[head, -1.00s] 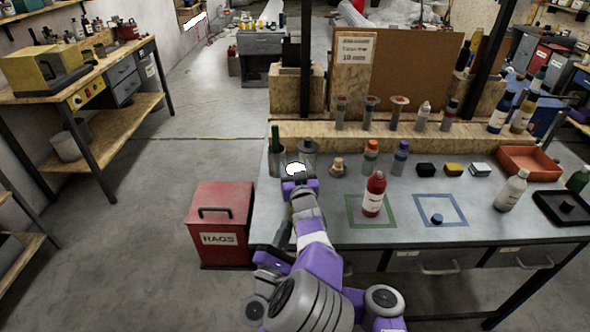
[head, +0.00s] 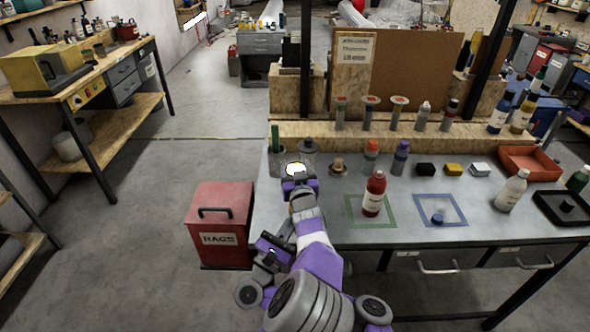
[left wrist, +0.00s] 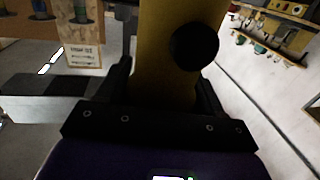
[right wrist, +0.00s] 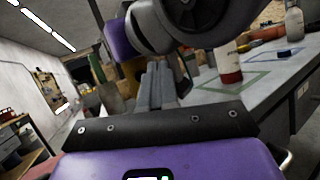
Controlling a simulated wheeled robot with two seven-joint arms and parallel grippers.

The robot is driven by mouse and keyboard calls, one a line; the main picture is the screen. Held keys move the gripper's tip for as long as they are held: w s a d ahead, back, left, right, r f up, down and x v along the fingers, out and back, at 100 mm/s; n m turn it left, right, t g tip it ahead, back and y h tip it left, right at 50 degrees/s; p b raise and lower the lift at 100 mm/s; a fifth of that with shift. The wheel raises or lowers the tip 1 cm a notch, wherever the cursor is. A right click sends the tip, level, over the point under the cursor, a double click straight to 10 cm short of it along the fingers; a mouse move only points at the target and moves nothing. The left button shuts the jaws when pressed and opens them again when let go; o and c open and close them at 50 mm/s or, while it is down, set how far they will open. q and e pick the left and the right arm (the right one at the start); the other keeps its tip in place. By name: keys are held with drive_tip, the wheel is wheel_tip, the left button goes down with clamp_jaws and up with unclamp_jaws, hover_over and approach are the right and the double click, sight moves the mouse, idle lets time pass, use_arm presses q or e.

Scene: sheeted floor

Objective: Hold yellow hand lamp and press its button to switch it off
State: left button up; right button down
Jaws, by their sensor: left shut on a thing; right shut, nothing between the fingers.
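The yellow hand lamp (left wrist: 160,60) is upright between my left gripper's fingers in the left wrist view, with a dark round button (left wrist: 195,45) on its side facing the camera. In the head view a bright white patch, the lit lamp face (head: 296,168), shows at the tip of my left gripper (head: 298,180). My left gripper is shut on the lamp above the bench's left end. My right gripper (head: 272,245) is lower and nearer, beside my left arm.
The grey bench (head: 330,215) carries a red bottle (head: 374,194), a white bottle (head: 512,190), small blocks and an orange tray (head: 530,163). Bottles and a jar stand close behind the lamp. A red rags bin (head: 222,226) stands on the floor left of the bench.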

drive_tip(key=shift+w+d, duration=0.1)
drive_tip(key=shift+w, duration=2.8)
drive_tip(key=shift+w, duration=0.2)
drive_tip(key=shift+w, duration=0.35)
drive_tip(key=shift+s, duration=0.55)
drive_tip(key=s, duration=0.6)
idle(0.3)
